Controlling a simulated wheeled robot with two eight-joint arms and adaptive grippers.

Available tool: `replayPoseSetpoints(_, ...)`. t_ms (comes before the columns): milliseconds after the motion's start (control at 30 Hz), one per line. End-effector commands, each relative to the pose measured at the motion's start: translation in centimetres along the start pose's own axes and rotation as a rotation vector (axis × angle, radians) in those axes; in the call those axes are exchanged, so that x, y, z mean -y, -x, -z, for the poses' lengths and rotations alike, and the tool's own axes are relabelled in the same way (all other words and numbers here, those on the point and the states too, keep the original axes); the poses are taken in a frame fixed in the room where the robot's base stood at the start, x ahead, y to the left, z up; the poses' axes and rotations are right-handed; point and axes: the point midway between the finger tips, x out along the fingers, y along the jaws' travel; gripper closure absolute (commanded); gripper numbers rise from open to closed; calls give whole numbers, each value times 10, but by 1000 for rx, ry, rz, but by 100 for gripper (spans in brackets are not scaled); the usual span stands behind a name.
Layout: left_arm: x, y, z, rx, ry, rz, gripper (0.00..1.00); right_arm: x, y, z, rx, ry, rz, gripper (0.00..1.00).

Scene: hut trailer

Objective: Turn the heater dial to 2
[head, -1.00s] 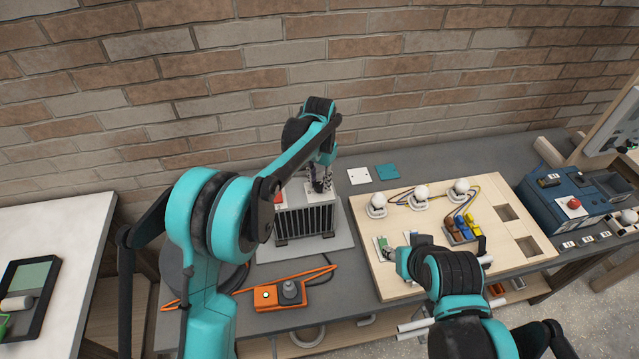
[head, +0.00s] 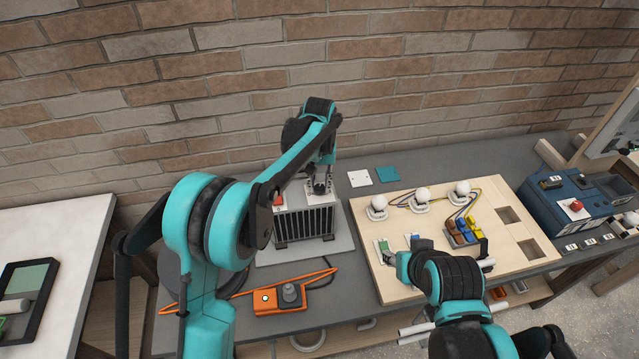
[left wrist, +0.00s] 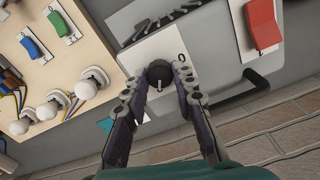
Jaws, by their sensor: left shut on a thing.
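The heater (head: 305,224) is a light grey box with a dark front grille, standing on a grey plate on the bench. My left gripper (head: 320,188) points down at its top. In the left wrist view, the fingers of my left gripper (left wrist: 163,80) are shut on the sides of the round black dial (left wrist: 159,70). A white pointer mark on the dial faces the gripper side. A printed 0 shows right of the dial on a white label (left wrist: 146,57); other numbers are hidden or unreadable.
A red rocker switch (left wrist: 263,24) sits on the heater top, beside the dial. An orange control box (head: 280,297) with cable lies in front. Right is a wooden board (head: 375,276) with bulbs and switches; a blue machine (head: 565,202) stands farther right.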

Motion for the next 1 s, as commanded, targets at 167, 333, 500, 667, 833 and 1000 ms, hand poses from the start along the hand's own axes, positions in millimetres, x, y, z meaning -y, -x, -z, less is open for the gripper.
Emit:
replayPoseSetpoints(167,0,0,0,0,0,0,100,0,0,0,0,0,0,60)
replayPoseSetpoints(333,0,0,0,0,-1,0,55,0,0,0,0,0,0,60)
replayPoseSetpoints(500,0,0,0,0,-1,0,53,0,0,0,0,0,0,60)
replayPoseSetpoints(667,0,1,0,0,-1,0,53,0,0,0,0,0,0,60)
replayPoseSetpoints(833,0,19,0,0,-2,0,53,0,0,0,0,0,0,60)
replayPoseSetpoints(1000,0,56,0,0,-1,0,53,0,0,0,0,0,0,60)
